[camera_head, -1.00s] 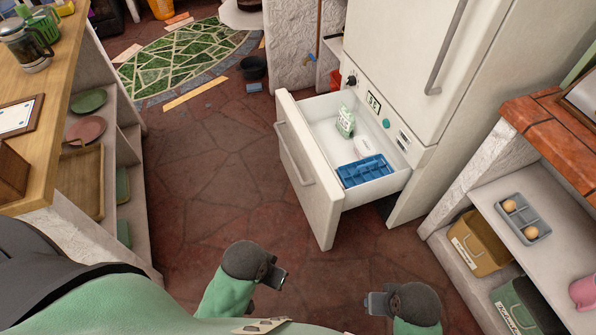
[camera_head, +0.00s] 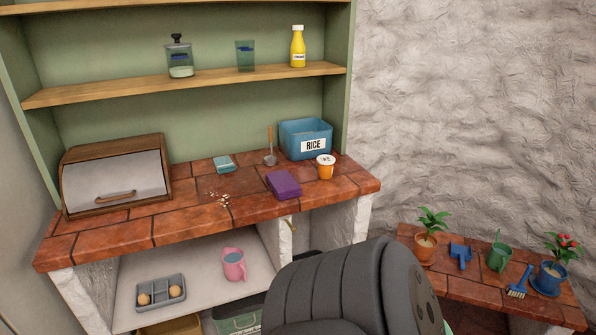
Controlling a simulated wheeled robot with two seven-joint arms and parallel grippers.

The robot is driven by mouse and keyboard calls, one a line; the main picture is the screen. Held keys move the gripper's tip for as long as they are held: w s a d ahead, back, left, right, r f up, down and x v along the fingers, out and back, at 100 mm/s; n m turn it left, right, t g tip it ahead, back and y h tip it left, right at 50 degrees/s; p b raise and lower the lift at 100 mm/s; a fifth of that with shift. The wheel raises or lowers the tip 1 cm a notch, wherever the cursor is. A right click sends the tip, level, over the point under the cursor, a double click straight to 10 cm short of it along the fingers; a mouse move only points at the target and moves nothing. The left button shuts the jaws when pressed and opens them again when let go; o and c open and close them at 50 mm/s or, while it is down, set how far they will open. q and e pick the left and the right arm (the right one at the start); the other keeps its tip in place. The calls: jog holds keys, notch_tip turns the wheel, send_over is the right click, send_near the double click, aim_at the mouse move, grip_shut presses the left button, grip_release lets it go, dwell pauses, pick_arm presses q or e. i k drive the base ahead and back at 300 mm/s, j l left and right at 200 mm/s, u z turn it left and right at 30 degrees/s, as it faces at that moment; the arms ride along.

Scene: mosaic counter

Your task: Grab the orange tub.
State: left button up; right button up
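The orange tub (camera_head: 325,171) is a small orange cup with a white lid. It stands upright on the tiled counter, near its right front corner. It is just in front of the blue RICE bin (camera_head: 306,140) and to the right of a purple block-like item (camera_head: 284,184). Neither of my grippers shows in this view. A dark grey part of my own arm fills the bottom middle, below the counter.
On the tiled counter (camera_head: 205,190) are a bread box (camera_head: 116,178), a scoop (camera_head: 270,150) and a small teal item (camera_head: 224,163). Below, a shelf (camera_head: 200,270) holds a pink jug (camera_head: 234,265) and a grey tray (camera_head: 161,299). A low plant bench (camera_head: 450,285) stands right.

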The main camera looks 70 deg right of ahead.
aim_at(326, 163)
jog(key=z, duration=2.55)
